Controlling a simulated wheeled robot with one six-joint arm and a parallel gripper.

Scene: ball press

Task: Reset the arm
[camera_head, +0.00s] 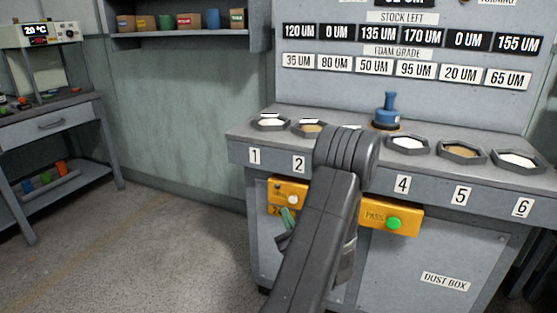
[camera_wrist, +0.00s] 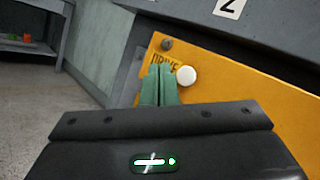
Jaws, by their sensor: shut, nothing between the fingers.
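My gripper (camera_wrist: 157,87) shows in the wrist view as two green fingers held together with nothing between them. It is just left of a white round button (camera_wrist: 186,76) on a yellow panel marked DRIVE (camera_wrist: 240,90); I cannot tell whether it touches the panel. In the head view my gripper (camera_head: 288,217) is low beside the left yellow panel (camera_head: 287,186), partly hidden behind my dark arm, which crosses the middle of the view. The white button (camera_head: 292,199) also shows there.
A grey bench (camera_head: 240,155) carries several numbered hexagonal trays and a blue tool (camera_head: 387,110). Below it are a green button (camera_head: 394,223) on a yellow panel and a DUST BOX label (camera_head: 445,282). A side table (camera_head: 60,125) stands left. The floor between is clear.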

